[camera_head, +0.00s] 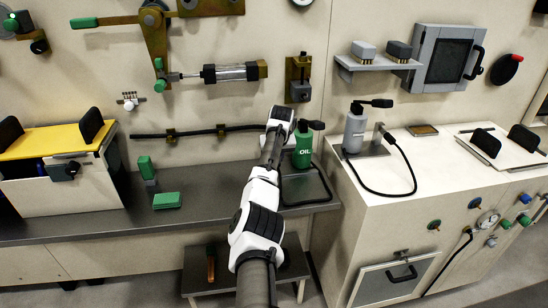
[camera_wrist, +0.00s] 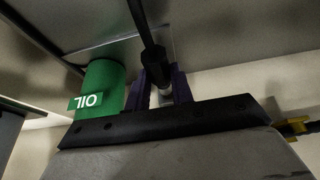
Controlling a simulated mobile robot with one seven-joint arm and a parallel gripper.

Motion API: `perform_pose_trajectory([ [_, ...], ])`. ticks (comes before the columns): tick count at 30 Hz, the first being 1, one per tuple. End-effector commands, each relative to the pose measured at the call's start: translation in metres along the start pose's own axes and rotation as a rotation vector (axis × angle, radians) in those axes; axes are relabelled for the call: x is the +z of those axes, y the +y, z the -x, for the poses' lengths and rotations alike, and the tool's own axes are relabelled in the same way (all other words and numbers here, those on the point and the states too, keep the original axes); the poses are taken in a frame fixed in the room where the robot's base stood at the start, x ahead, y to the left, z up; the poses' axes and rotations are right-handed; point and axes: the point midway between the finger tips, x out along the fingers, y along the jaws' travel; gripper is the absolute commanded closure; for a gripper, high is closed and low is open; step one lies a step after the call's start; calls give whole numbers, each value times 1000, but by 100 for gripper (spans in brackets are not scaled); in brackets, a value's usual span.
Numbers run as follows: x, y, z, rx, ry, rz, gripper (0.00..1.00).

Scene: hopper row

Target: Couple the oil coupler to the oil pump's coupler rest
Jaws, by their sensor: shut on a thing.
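The green oil pump (camera_head: 303,150), marked OIL, stands at the right end of the dark bench and has a black top. Its green body also shows upside down at the left of the wrist view (camera_wrist: 100,85). My gripper (camera_wrist: 163,88) is beside it, shut on a small dark and light-grey cylinder, which I take to be the oil coupler (camera_wrist: 156,74). A black hose or rod runs from this piece to the top edge of the wrist view. In the head view my wrist hides the fingers and the held piece. I cannot make out the coupler rest.
A grey pump (camera_head: 355,130) with a black hose stands on the white cabinet (camera_head: 430,172) to the right. A black line (camera_head: 195,132) is clipped along the wall behind.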

Motion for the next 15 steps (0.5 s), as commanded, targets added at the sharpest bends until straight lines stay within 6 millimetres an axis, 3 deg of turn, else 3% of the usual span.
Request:
perform_pose_trajectory([
  [8, 0, 1, 1, 1, 2, -1, 100],
  [9, 0, 1, 1, 1, 2, -1, 72],
  [13, 0, 1, 1, 1, 1, -1, 55],
  [15, 0, 0, 1, 1, 1, 0, 52],
])
